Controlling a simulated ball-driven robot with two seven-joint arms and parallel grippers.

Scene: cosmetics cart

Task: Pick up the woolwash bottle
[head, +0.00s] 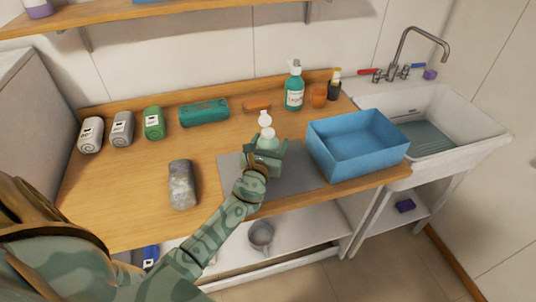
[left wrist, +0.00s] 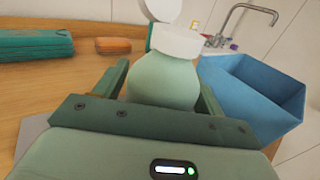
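A pale green bottle (head: 267,138) with a white cap and raised round lid is upright at the grey mat (head: 299,176) on the wooden counter. No label is readable, so I cannot confirm it is the woolwash bottle. My left gripper (head: 265,157) is at its body and hides its lower part. In the left wrist view the bottle (left wrist: 163,80) is between the fingers of my left gripper (left wrist: 163,88). They are very close to its sides; whether they press on it is unclear. My right gripper is out of view.
A blue bin (head: 340,165) stands right of the bottle, before the sink (head: 468,120). A teal pump bottle (head: 294,90), orange cup (head: 319,96) and dark bottle (head: 334,88) stand behind. A grey wrapped pack (head: 181,186) lies left. A shelf (head: 130,14) hangs above.

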